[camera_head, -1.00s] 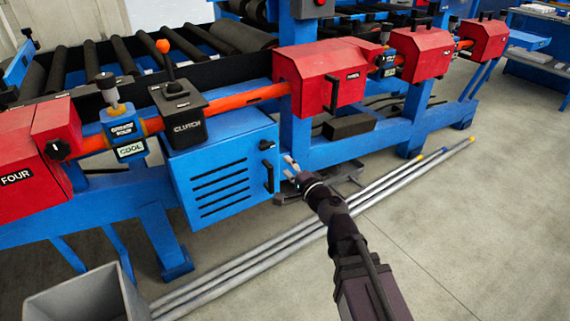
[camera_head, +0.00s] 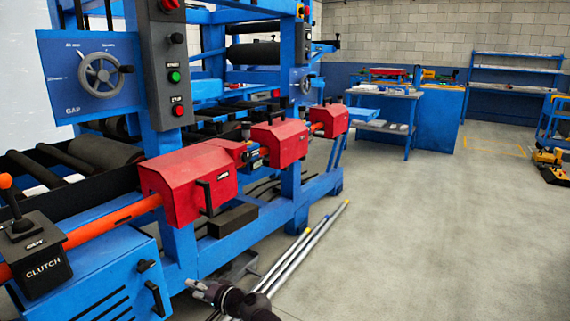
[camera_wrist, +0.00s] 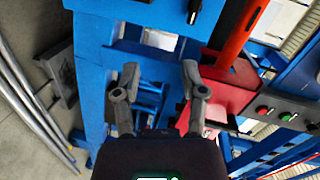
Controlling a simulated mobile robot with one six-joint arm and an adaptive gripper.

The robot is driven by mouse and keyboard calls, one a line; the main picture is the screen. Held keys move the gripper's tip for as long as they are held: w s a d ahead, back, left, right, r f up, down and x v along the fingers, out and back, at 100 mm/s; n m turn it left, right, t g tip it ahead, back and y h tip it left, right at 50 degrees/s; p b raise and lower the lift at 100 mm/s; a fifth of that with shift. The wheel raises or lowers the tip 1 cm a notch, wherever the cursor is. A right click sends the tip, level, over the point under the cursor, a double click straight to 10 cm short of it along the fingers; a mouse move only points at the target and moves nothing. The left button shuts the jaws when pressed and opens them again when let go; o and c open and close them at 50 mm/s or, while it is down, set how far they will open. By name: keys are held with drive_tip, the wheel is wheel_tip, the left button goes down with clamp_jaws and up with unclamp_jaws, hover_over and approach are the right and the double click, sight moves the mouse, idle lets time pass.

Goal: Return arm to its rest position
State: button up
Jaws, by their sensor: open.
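My gripper (camera_head: 194,287) shows at the bottom of the head view, in front of the blue machine, with my dark wrist behind it. In the wrist view my gripper (camera_wrist: 160,80) has its two grey fingers apart with nothing between them. The blue cabinet (camera_head: 95,280) with slots and a black handle (camera_head: 155,298) stands to the left of my gripper in the head view. Most of my arm is out of the head view.
Long metal pipes (camera_head: 300,252) lie on the floor beside the machine. Red guard boxes (camera_head: 188,178) and a clutch lever box (camera_head: 38,255) line the machine's front. Open concrete floor (camera_head: 430,230) spreads to the right. Blue workbenches (camera_head: 385,118) stand farther back.

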drive_tip(key=d+f+n+g+h+p, duration=0.15)
drive_tip(key=d+f+h, duration=0.3)
drive_tip(key=d, duration=0.65)
drive_tip(key=d+f+n+g+h+p, duration=0.1)
drive_tip(key=d+f+n+g+h, duration=0.3)
drive_tip(key=d, duration=0.6)
drive_tip(key=s+d+f+m+g+h+p, duration=0.1)
drive_tip(key=s+d+h, duration=0.15)
drive_tip(key=d, duration=0.75)
drive_tip(key=s+d+f+m+g+h+p, duration=0.1)
drive_tip(key=s+d+m+h, duration=0.15)
drive_tip(key=d, duration=0.75)
wheel_tip(320, 180, up, 37)
drive_tip(key=p, duration=3.7)
drive_tip(key=shift+w+a+n+h, duration=0.3)
drive_tip(key=shift+w+h, duration=0.05)
drive_tip(key=shift+f, duration=0.1)
